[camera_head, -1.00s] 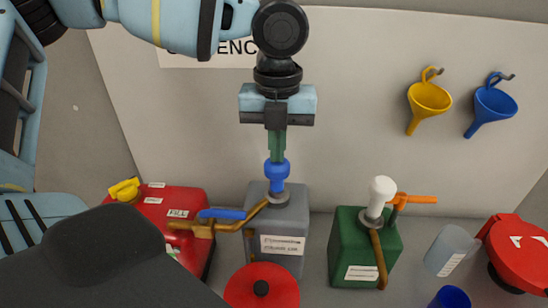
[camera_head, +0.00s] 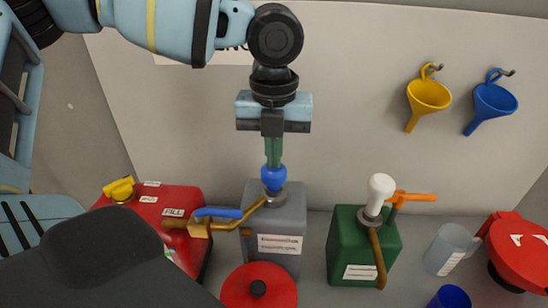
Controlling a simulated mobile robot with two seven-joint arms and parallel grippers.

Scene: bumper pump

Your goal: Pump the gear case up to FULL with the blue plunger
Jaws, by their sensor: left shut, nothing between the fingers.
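The blue plunger (camera_head: 273,178) stands on top of a grey container (camera_head: 272,226), its round knob down close to the collar. My left gripper (camera_head: 273,163) is shut with nothing between its fingers. It points down from above, its green fingertips at the top of the knob and seemingly touching it. A brass spout with a blue lever (camera_head: 217,213) runs left from the grey container toward a red case (camera_head: 191,202), probably the gear case. My right gripper is not in view.
A green container (camera_head: 345,245) with a white plunger (camera_head: 379,193) and orange lever stands right of the grey one. A red round lid (camera_head: 260,288) is in front. A clear jug (camera_head: 448,248), blue cup (camera_head: 450,298) and red can (camera_head: 520,255) are at right. Yellow (camera_head: 429,95) and blue (camera_head: 493,103) funnels hang on the wall.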

